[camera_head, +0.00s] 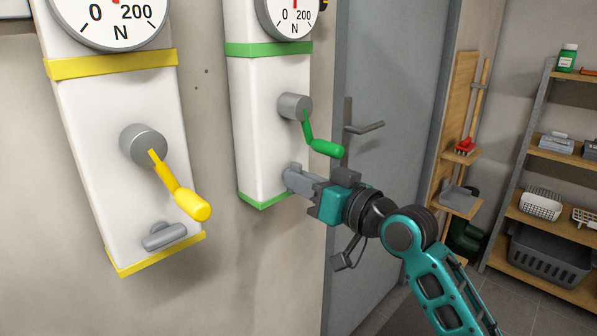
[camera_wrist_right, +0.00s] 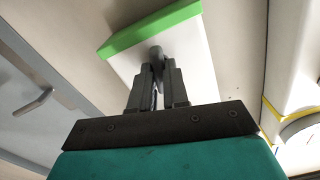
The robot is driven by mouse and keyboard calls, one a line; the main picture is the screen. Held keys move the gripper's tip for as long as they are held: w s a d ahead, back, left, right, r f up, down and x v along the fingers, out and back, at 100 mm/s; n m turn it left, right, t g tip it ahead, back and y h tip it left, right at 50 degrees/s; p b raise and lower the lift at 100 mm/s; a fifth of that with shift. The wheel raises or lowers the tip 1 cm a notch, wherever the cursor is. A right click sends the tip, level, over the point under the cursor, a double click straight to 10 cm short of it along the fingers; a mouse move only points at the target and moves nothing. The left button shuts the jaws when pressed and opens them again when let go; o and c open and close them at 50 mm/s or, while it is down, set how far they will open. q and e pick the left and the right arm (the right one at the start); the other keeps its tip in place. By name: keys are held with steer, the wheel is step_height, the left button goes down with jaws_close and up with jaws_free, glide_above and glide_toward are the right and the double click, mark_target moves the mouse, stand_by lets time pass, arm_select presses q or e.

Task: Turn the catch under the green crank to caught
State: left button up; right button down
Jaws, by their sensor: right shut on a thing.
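The green crank (camera_head: 326,147) sits on a grey hub (camera_head: 295,106) on the white box with green bands (camera_head: 258,140); its handle points down and to the right. Below it, my right gripper (camera_head: 303,183) is shut on the grey catch (camera_head: 290,177), which is mostly hidden by the fingers. In the right wrist view, the fingers (camera_wrist_right: 156,85) close around the catch (camera_wrist_right: 155,52) near the green band (camera_wrist_right: 150,28). How far the catch is turned cannot be told. My left gripper is not in view.
A second white box with yellow bands (camera_head: 105,110) stands left, with a yellow crank (camera_head: 190,203) and its own grey catch (camera_head: 164,236). A grey door with a lever handle (camera_head: 365,127) is behind my right arm. Shelves (camera_head: 540,225) with baskets stand at far right.

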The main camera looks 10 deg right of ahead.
steer(key=shift+m+p, duration=0.75)
steer(key=shift+m, duration=0.15)
steer(key=m+p, duration=0.4)
steer(key=shift+m, duration=0.3)
steer(key=shift+p, duration=0.3)
